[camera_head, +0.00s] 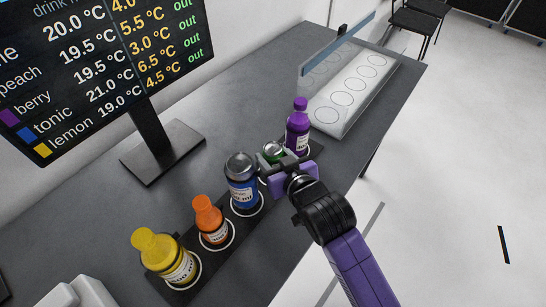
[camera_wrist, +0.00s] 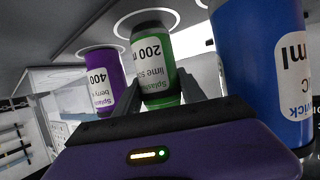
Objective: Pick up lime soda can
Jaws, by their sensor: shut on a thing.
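The can is in the row of drinks between the blue and purple ones. I cannot tell whether its base touches the dark strip.
A blue drink (camera_head: 242,185) stands close on one side and a purple bottle (camera_head: 298,128) on the other. Orange (camera_head: 211,222) and yellow (camera_head: 163,256) bottles stand nearer. A white tray with circles (camera_head: 347,95) lies behind. A screen (camera_head: 90,60) stands at left.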

